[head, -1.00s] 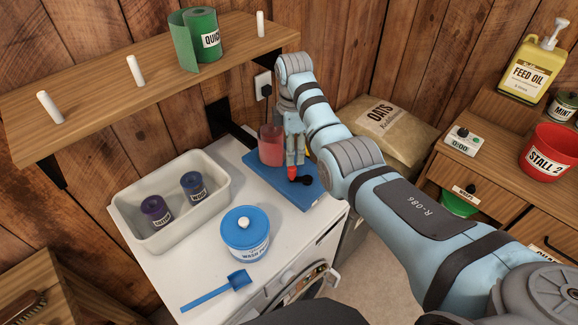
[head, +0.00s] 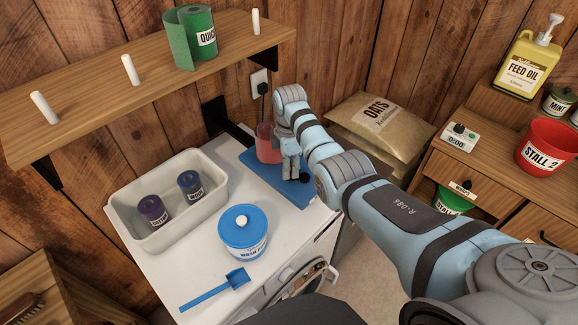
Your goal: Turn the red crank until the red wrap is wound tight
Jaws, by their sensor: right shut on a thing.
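The red wrap (head: 267,146) stands as a translucent pinkish-red roll on the blue board (head: 247,157), at the back right of the white washer top. My right gripper (head: 291,176) points down just right of the wrap, over the board. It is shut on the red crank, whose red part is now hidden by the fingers. A small black knob-like part (head: 305,178) shows just right of the fingertips. I cannot tell how tight the wrap is. My left gripper is not in view.
A shelf (head: 80,92) with white pegs and a green roll (head: 198,38) overhangs behind. An oats sack (head: 378,128) lies right.

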